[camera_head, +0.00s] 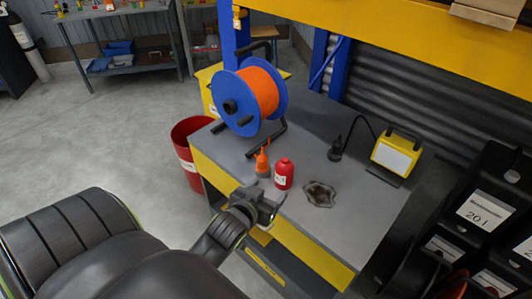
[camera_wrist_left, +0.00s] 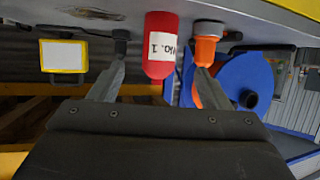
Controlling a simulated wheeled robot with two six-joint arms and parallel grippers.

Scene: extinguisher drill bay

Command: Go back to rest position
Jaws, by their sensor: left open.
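My left gripper (camera_head: 262,203) is open at the front edge of the grey workbench (camera_head: 335,230), just in front of a small red bottle (camera_head: 284,174). In the left wrist view, which shows the bench upside down, the open fingers (camera_wrist_left: 159,72) are spread with the red bottle (camera_wrist_left: 160,45), labelled "No. 1", showing beyond and between them. The bottle stands upright on the bench, and nothing appears gripped. My right gripper is not in view.
A blue reel with orange hose (camera_head: 262,92) stands at the bench's back left. A dark stain (camera_head: 319,194), a black lamp plug (camera_head: 335,152) and a yellow work lamp (camera_head: 395,157) are to the right. A red bin (camera_head: 188,165) stands left of the bench; black crates (camera_head: 485,210) stand right.

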